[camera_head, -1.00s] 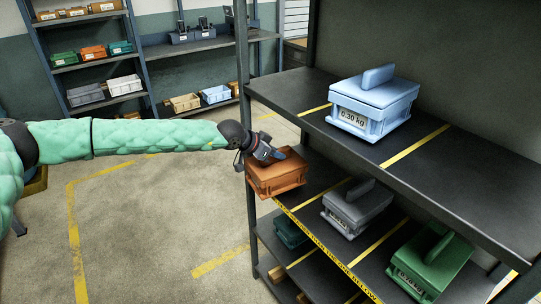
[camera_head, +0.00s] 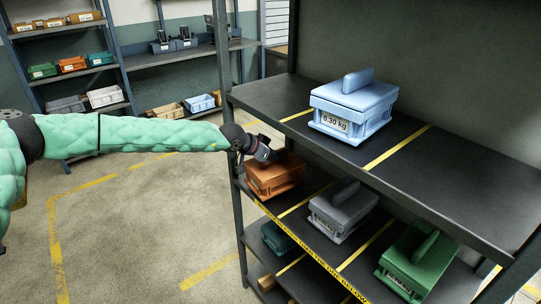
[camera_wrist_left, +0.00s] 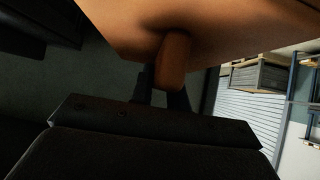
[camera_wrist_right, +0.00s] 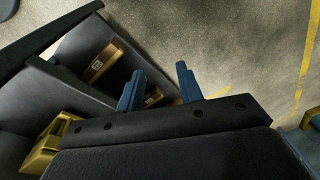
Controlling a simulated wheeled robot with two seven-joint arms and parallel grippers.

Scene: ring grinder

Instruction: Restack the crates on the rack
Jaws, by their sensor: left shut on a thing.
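An orange crate (camera_head: 273,180) is at the left end of the rack's middle shelf, by the front post; I cannot tell whether it touches the shelf. My left gripper (camera_head: 268,157) is shut on its top handle, which also shows in the left wrist view (camera_wrist_left: 174,62). A grey crate (camera_head: 342,212) and a green crate (camera_head: 418,262) stand to its right on that shelf. A light-blue crate (camera_head: 352,108) labelled 0.30 kg stands on the top shelf (camera_head: 450,177). A dark teal crate (camera_head: 277,238) is on the shelf below. My right gripper (camera_wrist_right: 157,75) is open and empty.
Yellow lines divide the shelves into bays; the top shelf has free room on both sides of the blue crate. A yellow warning strip (camera_head: 303,245) runs along the middle shelf's front edge. A yellow crate (camera_wrist_right: 48,148) shows in the right wrist view. Background shelving (camera_head: 70,82) holds several small crates.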

